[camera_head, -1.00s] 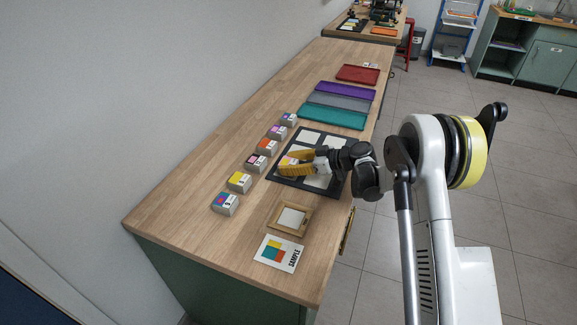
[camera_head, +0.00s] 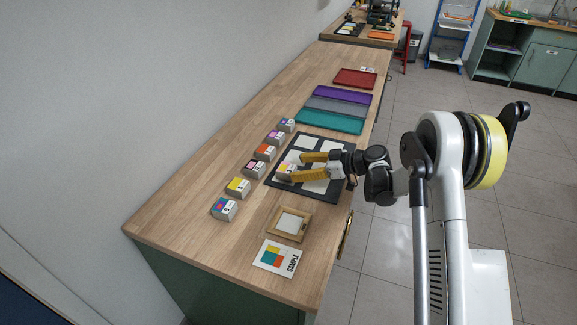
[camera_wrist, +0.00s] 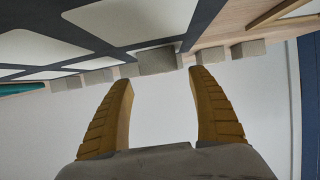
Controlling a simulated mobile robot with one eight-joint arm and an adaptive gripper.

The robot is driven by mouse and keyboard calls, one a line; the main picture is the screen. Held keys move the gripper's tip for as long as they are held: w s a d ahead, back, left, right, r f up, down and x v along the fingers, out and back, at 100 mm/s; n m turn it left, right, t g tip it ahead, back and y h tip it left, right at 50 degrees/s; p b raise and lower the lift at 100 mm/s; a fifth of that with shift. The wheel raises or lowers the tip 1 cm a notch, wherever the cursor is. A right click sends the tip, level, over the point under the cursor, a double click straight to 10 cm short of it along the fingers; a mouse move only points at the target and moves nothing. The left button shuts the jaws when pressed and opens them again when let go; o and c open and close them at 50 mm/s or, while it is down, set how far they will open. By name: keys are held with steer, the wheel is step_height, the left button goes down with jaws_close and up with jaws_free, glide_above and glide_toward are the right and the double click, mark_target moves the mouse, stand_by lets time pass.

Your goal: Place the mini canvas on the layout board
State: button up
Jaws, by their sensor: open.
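A small mini canvas (camera_head: 286,168) with a partly yellow top sits on the dark layout board (camera_head: 337,191), at its near left part. How exactly it fits its white cell is hard to tell. My gripper (camera_head: 297,166) is open just above the board, its yellow fingers pointing left around or just short of the canvas. In the wrist view the open fingers (camera_wrist: 160,82) have empty space between them. A grey block (camera_wrist: 157,60), apparently that canvas, lies beyond the tips there. White cells (camera_wrist: 135,18) show on the board.
Several coloured mini canvases (camera_head: 254,168) stand in a row left of the board. A wooden frame (camera_head: 271,226) and sample card (camera_head: 274,259) lie nearer. Teal (camera_head: 330,121), grey, purple and red (camera_head: 355,78) trays lie beyond. The wall borders the table's left.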

steer(key=p+v, duration=0.1)
steer(key=v, duration=0.6)
steer(key=shift+r, duration=0.2)
steer(key=s+d+r+m+h, duration=0.3)
steer(key=s+r+m+h, duration=0.4)
steer(key=s+r, duration=0.75)
steer(key=s+d+m+t+h, duration=0.1)
steer(key=s+d+m+h, duration=0.2)
steer(key=s, duration=0.7)
steer(key=s+d+m+t+h, duration=0.1)
steer(key=s+d+m, duration=0.3)
steer(key=s, duration=0.6)
steer(key=shift+s+d+r+t+h, duration=0.2)
steer(key=shift+s+d+t+h, duration=0.15)
steer(key=shift+d+h, duration=0.4)
